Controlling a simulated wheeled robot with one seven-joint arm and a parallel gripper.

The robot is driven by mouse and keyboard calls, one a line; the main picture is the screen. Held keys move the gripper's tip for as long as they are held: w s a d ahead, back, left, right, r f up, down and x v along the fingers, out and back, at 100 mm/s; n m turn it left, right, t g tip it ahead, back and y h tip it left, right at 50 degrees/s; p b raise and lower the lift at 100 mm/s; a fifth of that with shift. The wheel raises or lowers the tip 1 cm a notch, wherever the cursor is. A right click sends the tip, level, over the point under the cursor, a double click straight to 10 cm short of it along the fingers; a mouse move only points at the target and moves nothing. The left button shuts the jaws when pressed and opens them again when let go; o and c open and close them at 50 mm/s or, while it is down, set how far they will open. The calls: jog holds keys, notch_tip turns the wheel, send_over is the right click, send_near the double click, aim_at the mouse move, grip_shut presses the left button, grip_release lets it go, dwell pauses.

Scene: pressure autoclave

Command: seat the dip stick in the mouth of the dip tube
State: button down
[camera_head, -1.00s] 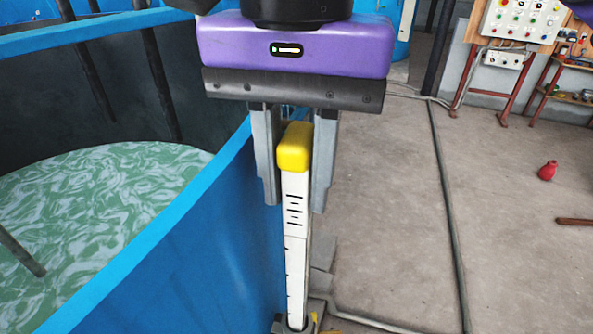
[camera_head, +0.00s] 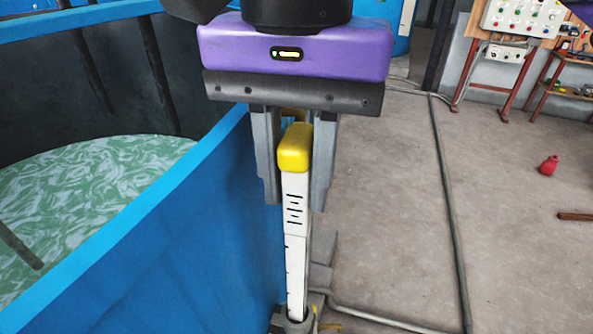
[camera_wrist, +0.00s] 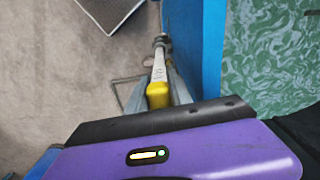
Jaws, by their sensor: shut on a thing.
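The dip stick is a white, slim bar with black marks (camera_head: 296,245) and a yellow grip (camera_head: 295,147). It stands close to upright beside the blue tank wall. My gripper (camera_head: 293,195) is shut on the dip stick, with its grey fingers either side of the upper part. The dip tube's grey mouth (camera_head: 292,322) is at the bottom edge of the head view, and the stick's lower end meets it there. I cannot tell how deep the end sits. The wrist view shows the yellow grip (camera_wrist: 158,95) and the grey mouth (camera_wrist: 162,41) beyond it.
A blue open tank (camera_head: 190,235) with green liquid (camera_head: 85,190) stands close on the left. A grey pipe (camera_head: 448,200) runs along the floor. A red object (camera_head: 548,166) lies to the right. A control panel (camera_head: 520,17) stands at the back right. The floor between is mostly clear.

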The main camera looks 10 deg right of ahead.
aim_at(297, 137)
jog(key=shift+f+b, duration=0.7)
jog(key=shift+f, duration=0.3)
jog(key=c, duration=1.1)
grip_release()
jog(key=shift+o, duration=0.2)
notch_tip(297, 137, up, 8)
jog(key=shift+f, duration=0.1)
jog(key=shift+s, duration=0.1)
